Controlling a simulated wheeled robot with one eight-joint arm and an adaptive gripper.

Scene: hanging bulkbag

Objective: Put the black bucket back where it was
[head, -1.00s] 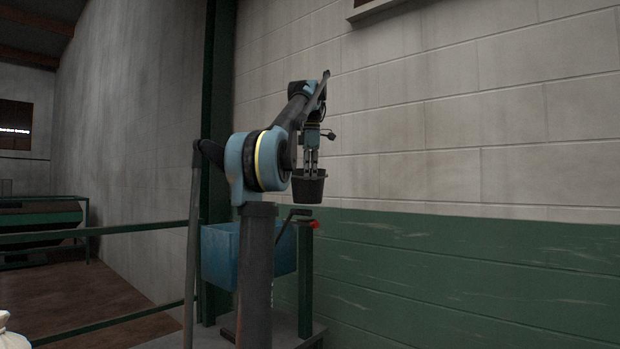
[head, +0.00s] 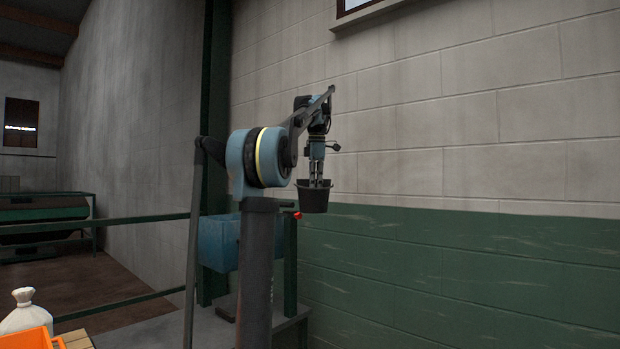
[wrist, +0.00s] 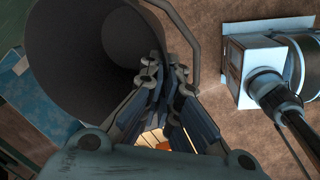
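The black bucket (head: 314,198) hangs in the air below my gripper (head: 316,182), upright in the head view and in front of the wall. In the wrist view the bucket (wrist: 60,60) fills the upper left, with its dark, empty-looking inside facing the camera. My gripper's fingers (wrist: 164,74) are close together at the bucket's rim and appear shut on it. The thin curved handle loops past the fingers. The exact contact is partly hidden by the fingers.
A blue bin (head: 218,243) stands behind my arm, beside a green post (head: 290,265). The block wall (head: 450,120) runs along the right. A white sack (head: 25,312), an orange crate (head: 25,338) and a green rail (head: 120,228) are at left.

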